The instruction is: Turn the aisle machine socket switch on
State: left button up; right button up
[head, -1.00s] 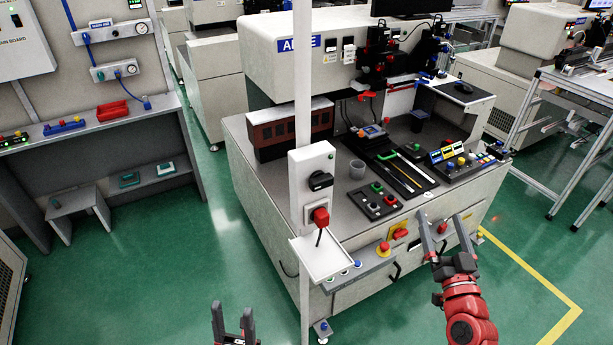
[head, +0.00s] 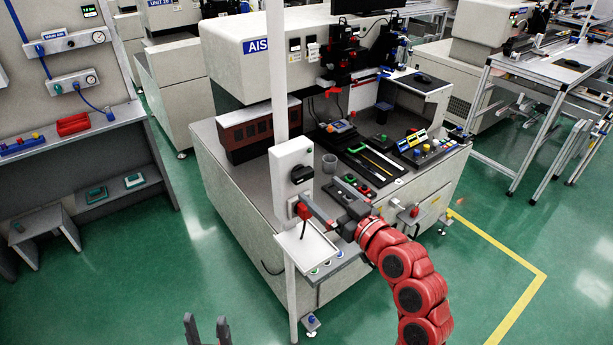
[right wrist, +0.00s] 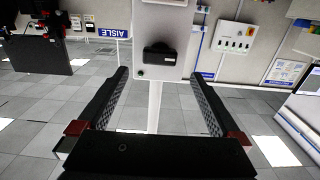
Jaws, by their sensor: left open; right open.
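The socket box (head: 283,162) is a white box on a white pole at the front corner of the aisle machine (head: 229,47). It carries a black rotary switch (head: 301,174), with a red plug (head: 303,211) below it. My right gripper (head: 319,189) is open, just right of the box, with its fingers pointing toward it. In the right wrist view the black switch (right wrist: 159,55) appears ahead, between and beyond the open fingers (right wrist: 160,95); its handle lies across the picture. No contact with the switch shows. My left gripper (head: 205,326) is open and empty, low over the floor.
A white tray (head: 308,246) juts from the pole below the plug, close under my right gripper. Green floor is clear in front and to the left.

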aim_at(306, 176)
jog(key=p+x, duration=0.2)
jog(key=x, duration=0.5)
jog(key=shift+r, duration=0.1)
jog(key=c, duration=1.4)
